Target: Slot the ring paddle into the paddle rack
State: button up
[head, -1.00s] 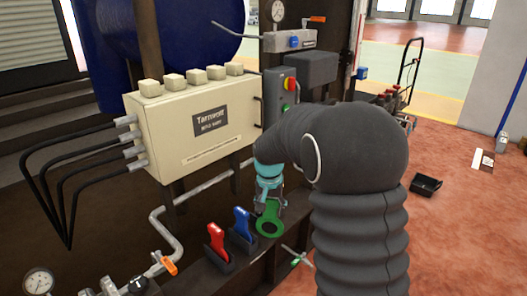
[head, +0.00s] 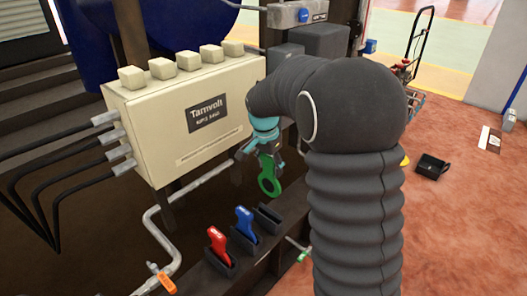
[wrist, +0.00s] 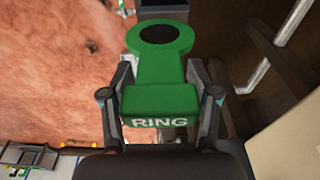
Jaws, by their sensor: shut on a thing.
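The green ring paddle (head: 268,166) hangs from my gripper (head: 263,150), ring end down, in the head view. In the wrist view the paddle (wrist: 160,100) shows its handle marked RING, with my gripper's fingers (wrist: 160,97) closed on both sides of it. The paddle rack is a row of dark holders on a beam. Its right holder (head: 268,217) is empty and appears just below the paddle's ring, with a gap between them in the picture. A red paddle (head: 218,243) and a blue paddle (head: 245,222) stand in the other holders.
A cream Tarnvolt box (head: 190,120) with cables stands left of my gripper. A grey pipe (head: 160,225) with an orange valve handle (head: 166,283) runs left of the rack. A green-handled valve (head: 303,255) sticks out right of the beam.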

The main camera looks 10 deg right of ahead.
aim_at(269, 181)
jog(key=shift+w, duration=0.45)
jog(key=shift+w+d+f, duration=0.1)
jog(key=shift+w+d, duration=0.05)
jog(key=shift+a+f+b, duration=0.2)
jog(key=shift+f+b, duration=0.35)
jog(key=shift+f, duration=0.55)
jog(key=shift+f+b, duration=1.7)
jog(key=shift+f, duration=0.8)
notch_tip(269, 181, down, 8)
jog(key=b, duration=0.5)
dwell(1.9)
dwell(0.4)
jog(key=o, duration=1.8)
